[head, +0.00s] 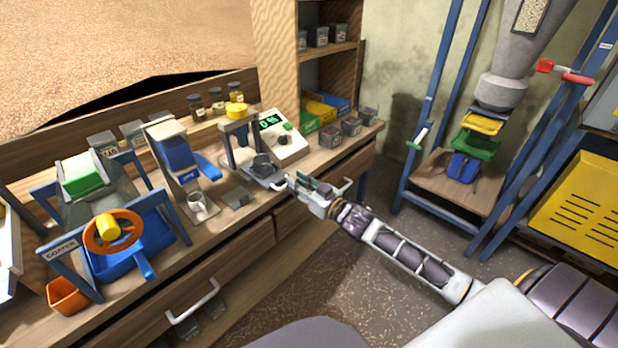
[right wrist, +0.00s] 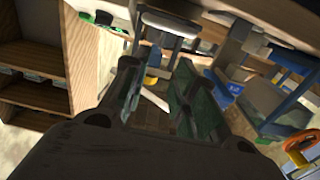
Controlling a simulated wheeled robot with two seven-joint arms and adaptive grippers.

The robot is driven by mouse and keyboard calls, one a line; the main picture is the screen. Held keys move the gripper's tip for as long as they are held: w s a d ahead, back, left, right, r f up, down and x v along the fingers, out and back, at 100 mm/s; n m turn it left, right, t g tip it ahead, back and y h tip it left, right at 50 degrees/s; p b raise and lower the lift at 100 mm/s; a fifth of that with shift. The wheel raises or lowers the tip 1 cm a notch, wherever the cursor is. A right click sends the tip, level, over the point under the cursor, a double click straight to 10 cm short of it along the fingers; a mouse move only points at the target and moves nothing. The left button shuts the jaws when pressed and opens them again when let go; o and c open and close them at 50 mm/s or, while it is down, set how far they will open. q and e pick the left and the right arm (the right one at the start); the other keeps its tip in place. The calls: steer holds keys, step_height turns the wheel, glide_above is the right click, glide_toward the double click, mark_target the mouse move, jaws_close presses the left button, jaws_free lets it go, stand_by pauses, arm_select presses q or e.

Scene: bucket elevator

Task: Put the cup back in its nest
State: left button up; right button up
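A small light-grey metal cup (head: 197,204) stands upright on the base of the blue dispenser stand (head: 178,158) on the bench. A darker grey cup-like container (head: 262,163) sits at the press stand with the yellow knob (head: 237,111), near my right gripper. I cannot tell which one is the task's cup, and no nest is clearly recognisable. My right gripper (head: 300,184) is at the bench's front edge, just right of the press stand's grey base. My left gripper is not in view.
A white meter with a green display (head: 284,138) stands behind my right gripper. The coater with an orange ring (head: 112,232) and an orange bin (head: 67,296) are at the left. Drawer handles (head: 193,302) jut from the bench front. The floor (head: 330,265) before the bench is clear.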

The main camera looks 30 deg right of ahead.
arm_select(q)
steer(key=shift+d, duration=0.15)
arm_select(e)
steer(key=s+d+f+m+g+h, duration=0.1)
steer(key=s+d+f+g+h, duration=0.15)
steer(key=f, duration=0.95)
steer(key=s+d+f+m+g+h, duration=0.1)
steer(key=s+d+f+g, duration=0.15)
steer(key=f, duration=0.95)
steer(key=s+d+f+m+g+h, duration=0.1)
steer(key=s+d+f+h, duration=0.2)
steer(key=f, duration=0.9)
steer(key=s+a+f+g, duration=0.3)
steer(key=s+f+g, duration=0.1)
steer(key=s+f, duration=0.8)
steer(key=s+a+f+n+g, duration=0.1)
steer(key=s+a+f+g, duration=0.3)
steer(key=s+f, duration=0.9)
steer(key=s, duration=0.5)
steer(key=shift+a, duration=0.25)
steer(key=shift+s+f, duration=0.1)
